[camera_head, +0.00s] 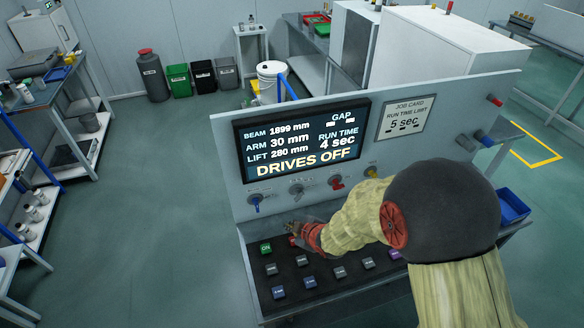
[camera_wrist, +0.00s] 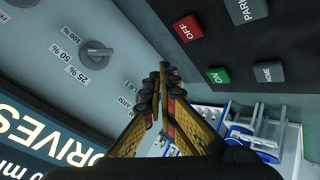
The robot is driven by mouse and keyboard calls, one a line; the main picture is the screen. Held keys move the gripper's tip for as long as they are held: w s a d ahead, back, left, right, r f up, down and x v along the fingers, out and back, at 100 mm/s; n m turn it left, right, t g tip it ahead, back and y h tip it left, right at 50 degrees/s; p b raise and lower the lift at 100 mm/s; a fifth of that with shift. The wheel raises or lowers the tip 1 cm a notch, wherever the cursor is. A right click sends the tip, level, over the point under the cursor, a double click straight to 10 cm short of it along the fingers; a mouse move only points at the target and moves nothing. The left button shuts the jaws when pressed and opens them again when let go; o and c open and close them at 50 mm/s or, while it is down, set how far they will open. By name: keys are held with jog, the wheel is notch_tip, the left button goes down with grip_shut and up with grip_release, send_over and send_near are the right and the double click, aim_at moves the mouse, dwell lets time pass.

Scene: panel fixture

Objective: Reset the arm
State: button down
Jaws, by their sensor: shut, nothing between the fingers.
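The control panel (camera_head: 228,150) carries a screen (camera_head: 302,140) reading "BEAM 1899 mm, ARM 30 mm, LIFT 280 mm, RUN TIME 4 sec, DRIVES OFF". My gripper (camera_head: 293,226) is shut and empty over the back of the button deck, close to the red OFF button, which it partly hides. In the wrist view my gripper (camera_wrist: 160,72) has its fingertips together. The red OFF button (camera_wrist: 187,28), green ON button (camera_wrist: 217,76) and dark PARK button (camera_wrist: 240,10) lie to its right. I cannot tell whether the tips touch anything.
A blue selector (camera_head: 256,203), grey percent knob (camera_head: 296,190), red knob (camera_head: 337,182) and yellow knob (camera_head: 371,172) line the upright face. A job card (camera_head: 404,117) gives a 5 sec run time limit. Several buttons fill the deck. Benches stand left; floor between is clear.

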jog(key=s+d+f+m+g+h, duration=0.1)
jog(key=s+f, duration=0.1)
jog(key=s+d+f+m+g, duration=0.1)
jog(key=d, duration=0.1)
jog(key=shift+s+d+f+h, duration=0.15)
jog(key=shift+s+f+h, duration=0.2)
jog(key=shift+f+h, duration=0.05)
jog(key=s, duration=0.1)
jog(key=s+d+m, duration=0.1)
jog(key=s+d+g+h, duration=0.1)
jog(key=shift+d+f+m, duration=0.25)
jog(key=shift+f+m, duration=0.05)
jog(key=shift+m+g+h, duration=0.6)
jog(key=shift+m, duration=0.3)
jog(key=s+d+r, duration=0.2)
jog(key=shift+s+d+r, duration=0.1)
jog(key=shift+s+d, duration=0.2)
jog(key=shift+s, duration=0.05)
jog(key=s+d+r+m+b, duration=0.1)
jog(key=s+d+r+m, duration=0.2)
jog(key=s+r, duration=0.3)
jog(key=s+d+r+m+t+b, duration=0.1)
jog(key=s+r, duration=0.5)
jog(key=r, duration=0.6)
jog(key=s+d+r+m+b, duration=0.1)
jog(key=s+d+r+m, duration=0.3)
jog(key=r, duration=0.6)
jog(key=shift+s+d+m+t, duration=0.35)
jog(key=shift+s+m, duration=0.25)
jog(key=shift+s, duration=0.3)
